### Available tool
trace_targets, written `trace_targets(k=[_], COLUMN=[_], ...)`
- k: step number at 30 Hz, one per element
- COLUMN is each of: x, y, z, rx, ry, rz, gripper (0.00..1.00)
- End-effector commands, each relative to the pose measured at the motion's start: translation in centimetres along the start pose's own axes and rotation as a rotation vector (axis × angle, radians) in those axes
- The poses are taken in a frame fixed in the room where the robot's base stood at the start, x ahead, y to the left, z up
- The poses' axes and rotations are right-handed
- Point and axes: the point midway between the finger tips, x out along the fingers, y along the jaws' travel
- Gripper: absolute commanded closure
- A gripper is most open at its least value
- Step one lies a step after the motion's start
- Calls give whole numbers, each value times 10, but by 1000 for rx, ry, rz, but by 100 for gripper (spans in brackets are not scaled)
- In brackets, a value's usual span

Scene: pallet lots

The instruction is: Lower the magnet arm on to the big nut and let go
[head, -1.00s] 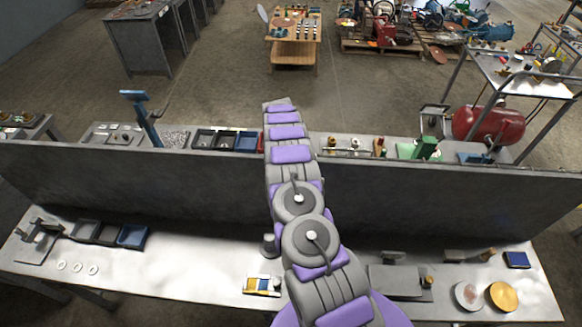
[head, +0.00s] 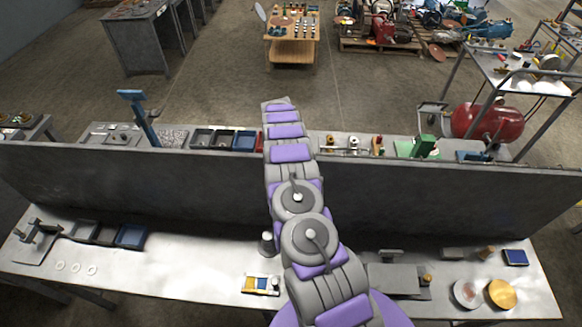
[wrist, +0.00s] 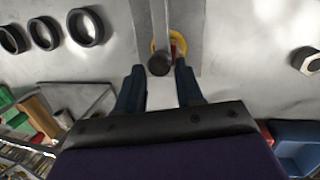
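In the wrist view my gripper (wrist: 160,72) is open, with its two dark fingers apart. A dark round knob (wrist: 159,64) is just ahead of and between the fingertips, and I see no clear contact. A grey metal bar (wrist: 160,18) runs up from the knob over a grey plate, with a yellow ring (wrist: 173,22) and a bit of red beside it. I take the bar and knob for the magnet arm. A hex nut (wrist: 306,60) lies on the pale surface at the right edge. In the head view my arm hides the gripper.
In the head view a grey wall (head: 430,195) stands between the near bench (head: 190,265) and far bench. A blue lever (head: 140,115) rises from the far bench.

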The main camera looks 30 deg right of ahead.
Motion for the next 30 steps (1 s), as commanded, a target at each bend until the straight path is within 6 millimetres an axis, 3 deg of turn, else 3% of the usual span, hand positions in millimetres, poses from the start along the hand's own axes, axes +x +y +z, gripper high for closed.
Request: trace_targets(k=[1,5,21,30], x=[7,-7,-130,-170], y=[-4,-4,4,5], z=[6,5,2,4], rx=[-6,-6,0,0], ry=[-18,-15,7,3], rz=[1,1,-5,-4], gripper=[52,52,52,52])
